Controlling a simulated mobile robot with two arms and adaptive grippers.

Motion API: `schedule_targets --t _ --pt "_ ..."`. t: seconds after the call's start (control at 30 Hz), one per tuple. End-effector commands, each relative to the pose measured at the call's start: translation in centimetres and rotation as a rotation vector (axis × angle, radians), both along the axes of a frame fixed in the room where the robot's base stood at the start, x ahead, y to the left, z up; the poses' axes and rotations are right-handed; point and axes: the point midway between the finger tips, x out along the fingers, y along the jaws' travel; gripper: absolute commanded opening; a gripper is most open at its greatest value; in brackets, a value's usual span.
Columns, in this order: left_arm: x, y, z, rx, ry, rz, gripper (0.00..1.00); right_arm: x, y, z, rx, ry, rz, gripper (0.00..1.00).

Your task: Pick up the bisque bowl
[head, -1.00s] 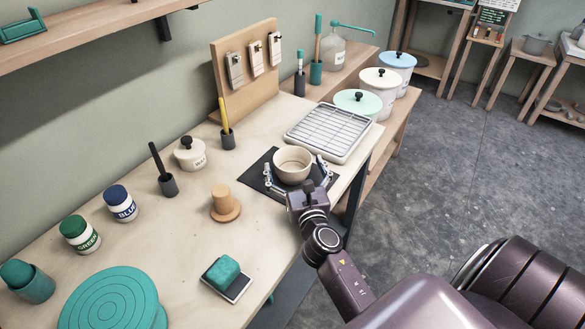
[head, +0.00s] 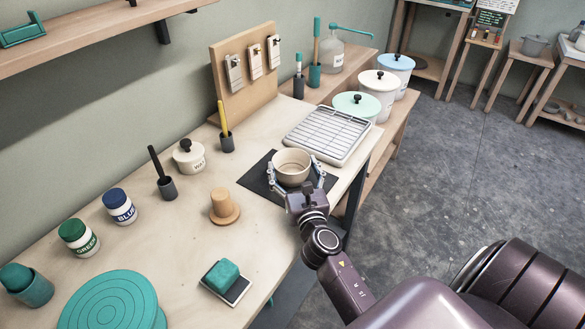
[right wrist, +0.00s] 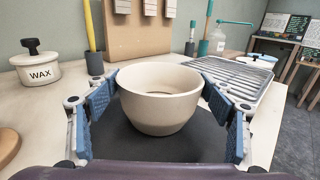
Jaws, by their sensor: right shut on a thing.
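The bisque bowl (head: 291,167) is a cream, round bowl over a dark square mat (head: 258,178) near the table's right edge. It looks upright and empty. My right gripper (head: 296,185) is shut on the bowl, one finger on each side. In the right wrist view the bowl (right wrist: 160,95) sits between the blue finger pads, which touch its sides at the far tips. I cannot tell whether its base is clear of the mat. My left gripper is not in view.
A tray with a wire rack (head: 327,134) stands just behind the bowl. A wooden stamp-like block (head: 224,207), a wax jar (head: 189,157) and a brush holder (head: 227,141) stand to the left.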

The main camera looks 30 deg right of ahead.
Motion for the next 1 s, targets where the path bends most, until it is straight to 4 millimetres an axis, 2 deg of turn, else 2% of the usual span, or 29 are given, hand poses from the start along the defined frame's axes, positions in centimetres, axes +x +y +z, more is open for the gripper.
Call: schedule_targets --t 0.23,0.47,0.7,0.83,1.0 --pt "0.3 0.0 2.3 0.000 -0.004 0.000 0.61 0.0 0.0 3.5 -0.004 -0.003 0.002 0.46" --pt "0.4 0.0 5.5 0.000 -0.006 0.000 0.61 0.0 0.1 10.2 -0.007 -0.006 0.005 0.46" --pt "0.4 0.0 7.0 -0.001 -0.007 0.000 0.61 0.1 0.1 16.1 -0.005 -0.007 0.003 0.46" --pt "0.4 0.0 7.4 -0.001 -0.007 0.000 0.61 0.0 0.0 18.2 -0.004 -0.004 0.002 0.46" --pt "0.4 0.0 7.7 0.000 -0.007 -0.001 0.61 0.0 0.0 19.6 -0.002 -0.002 0.001 0.46"
